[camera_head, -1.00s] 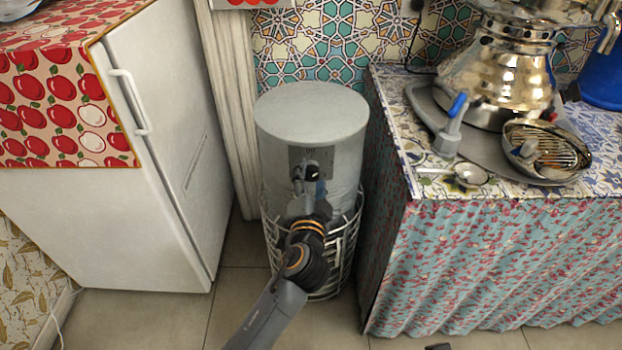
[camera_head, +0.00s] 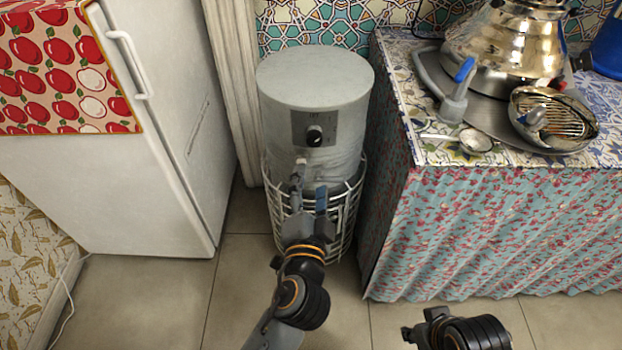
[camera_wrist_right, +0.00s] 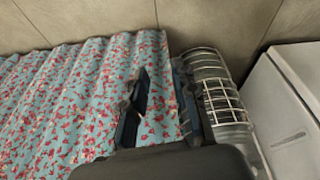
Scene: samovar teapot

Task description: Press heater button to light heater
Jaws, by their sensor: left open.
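The heater (camera_head: 312,85) is a grey cylinder with a dark panel and a round black knob or button (camera_head: 314,136) on its front. A white wire cage surrounds its lower part. My left gripper (camera_head: 309,192) is open in front of the heater, below the button and apart from it. The button is fully visible; I cannot tell whether the heater is lit. My right gripper (camera_head: 418,325) is low at the bottom right, away from the heater. In the right wrist view its fingers (camera_wrist_right: 163,105) are spread with nothing between them. The heater's cage (camera_wrist_right: 220,95) shows beside them.
A white fridge (camera_head: 160,130) stands left of the heater. A table with a floral cloth (camera_head: 480,230) stands close on the right, bearing a samovar (camera_head: 510,45), a strainer bowl (camera_head: 553,120) and a small ladle (camera_head: 475,140). The tiled floor in front is clear.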

